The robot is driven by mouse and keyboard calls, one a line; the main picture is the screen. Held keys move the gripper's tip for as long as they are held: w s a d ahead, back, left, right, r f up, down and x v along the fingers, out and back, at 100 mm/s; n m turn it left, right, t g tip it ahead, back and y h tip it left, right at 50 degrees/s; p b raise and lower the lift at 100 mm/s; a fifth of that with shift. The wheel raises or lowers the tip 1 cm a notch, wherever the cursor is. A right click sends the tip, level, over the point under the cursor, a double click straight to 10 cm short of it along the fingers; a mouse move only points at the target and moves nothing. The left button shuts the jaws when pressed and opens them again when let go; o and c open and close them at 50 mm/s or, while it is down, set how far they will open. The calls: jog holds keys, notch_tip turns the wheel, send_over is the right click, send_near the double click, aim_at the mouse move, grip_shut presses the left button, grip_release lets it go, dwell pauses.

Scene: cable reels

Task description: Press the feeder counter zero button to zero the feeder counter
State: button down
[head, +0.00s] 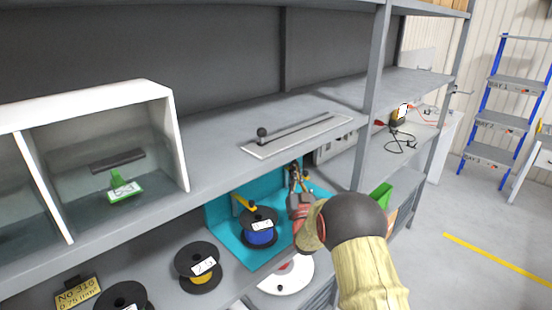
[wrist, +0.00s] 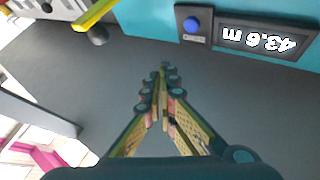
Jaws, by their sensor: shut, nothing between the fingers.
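The feeder counter shows in the wrist view as a dark panel with a lit display (wrist: 265,37) reading 43.6 m upside down. A round blue button (wrist: 192,24) sits beside the display, above a small label, on the teal feeder (wrist: 150,14). My gripper (wrist: 163,68) is shut and empty, its tips below and left of the button in the wrist view, apart from it in the picture. In the head view my gripper (head: 294,168) is at the teal feeder (head: 222,222) on the lower shelf; the button cannot be made out there.
A yellow arm (wrist: 95,15) with a dark knob is at the wrist view's upper left. In the head view a blue-wound reel (head: 258,236) is in the feeder, and another reel (head: 198,270) stands left. The upper shelf (head: 215,160) is above my gripper.

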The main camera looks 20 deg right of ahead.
jog(key=w+a+b, duration=0.1)
jog(key=w+a, duration=0.1)
jog(key=w, duration=0.3)
jog(key=shift+w, duration=0.4)
jog(key=shift+a, duration=0.1)
jog(key=shift+w+a+b, duration=0.2)
jog(key=shift+w+b, duration=0.3)
jog(key=shift+b, duration=0.2)
jog(key=shift+w+a+b, duration=0.15)
jog(key=shift+w+b, duration=0.3)
jog(key=shift+b, duration=0.2)
dwell(2.1)
jog(key=shift+s+a+b, duration=0.2)
jog(key=shift+s+b, duration=0.3)
jog(key=shift+s, duration=0.4)
jog(key=shift+s+d+b, duration=0.3)
jog(key=shift+s+d, duration=0.05)
jog(key=shift+s, duration=0.45)
jog(key=shift+s+d+b, duration=0.25)
jog(key=shift+s+d, duration=0.1)
jog(key=shift+s, duration=0.4)
jog(key=shift+s+d+b, duration=0.3)
jog(key=shift+s+d, duration=0.05)
jog(key=shift+s, duration=0.45)
